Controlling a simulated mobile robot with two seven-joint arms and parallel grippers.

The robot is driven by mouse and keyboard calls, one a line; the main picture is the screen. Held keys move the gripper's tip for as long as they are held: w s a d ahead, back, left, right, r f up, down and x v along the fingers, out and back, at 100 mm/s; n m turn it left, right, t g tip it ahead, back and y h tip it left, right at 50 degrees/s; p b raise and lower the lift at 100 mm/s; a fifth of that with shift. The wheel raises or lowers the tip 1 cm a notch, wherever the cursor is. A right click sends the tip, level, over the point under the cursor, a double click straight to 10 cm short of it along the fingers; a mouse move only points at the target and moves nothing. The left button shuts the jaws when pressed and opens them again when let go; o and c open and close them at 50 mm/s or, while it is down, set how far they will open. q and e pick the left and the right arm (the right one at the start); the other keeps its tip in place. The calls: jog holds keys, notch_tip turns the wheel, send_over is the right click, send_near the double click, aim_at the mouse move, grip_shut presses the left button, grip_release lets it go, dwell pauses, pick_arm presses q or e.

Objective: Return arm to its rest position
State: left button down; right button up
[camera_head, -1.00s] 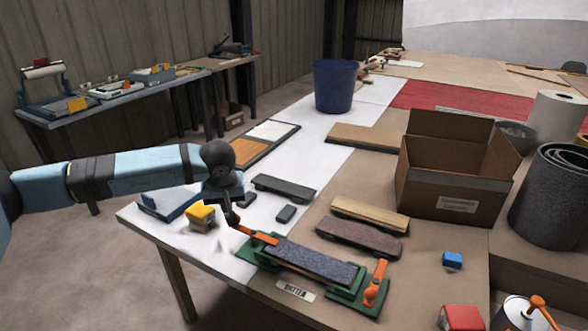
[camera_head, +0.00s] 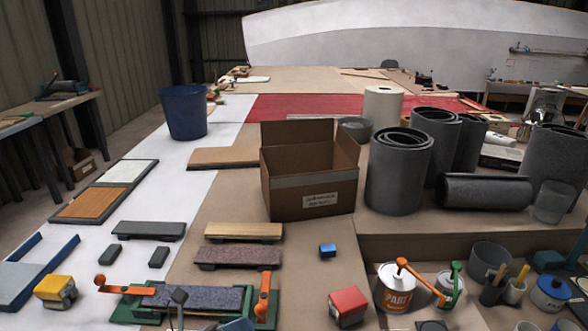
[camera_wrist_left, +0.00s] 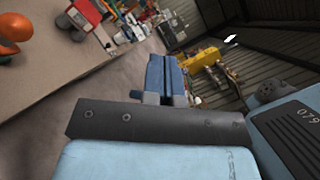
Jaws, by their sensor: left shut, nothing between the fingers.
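In the left wrist view, my left gripper's blue fingers (camera_wrist_left: 166,62) are together and empty, with blurred floor and shop items beyond. The jig has orange clamp handles (camera_head: 263,296) and carries a dark speckled board (camera_head: 215,298). My right gripper is not in view.
An open cardboard box (camera_head: 310,180), a blue bucket (camera_head: 184,112) and dark grey rolls (camera_head: 397,170) stand on the bench. Near the front are a yellow tool (camera_head: 54,291), a red block (camera_head: 348,304) and a paint can (camera_head: 396,287). Bench between box and front has free room.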

pick_arm(q)
jog(key=s+a+f+n+t+y, duration=0.1)
jog(key=s+a+f+n+y, duration=0.3)
jog(key=f+n, duration=0.55)
jog(key=s+a+f+n+t+y, duration=0.15)
jog(key=s+f+n+y, duration=0.35)
jog(key=n, duration=0.9)
jog(key=s+a+f+n+y, duration=0.3)
jog(key=f+n+y, duration=0.3)
jog(key=n, duration=0.6)
notch_tip(320, 180, up, 15)
jog(key=s+a+p, duration=0.1)
jog(key=p, duration=1.8)
jog(key=shift+s+a+f, duration=0.15)
jog(key=shift+s+a, duration=0.2)
jog(key=shift+s, duration=0.05)
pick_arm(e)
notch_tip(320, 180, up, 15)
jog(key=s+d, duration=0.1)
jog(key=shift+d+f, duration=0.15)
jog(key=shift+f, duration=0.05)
pick_arm(q)
jog(key=shift+n, duration=0.25)
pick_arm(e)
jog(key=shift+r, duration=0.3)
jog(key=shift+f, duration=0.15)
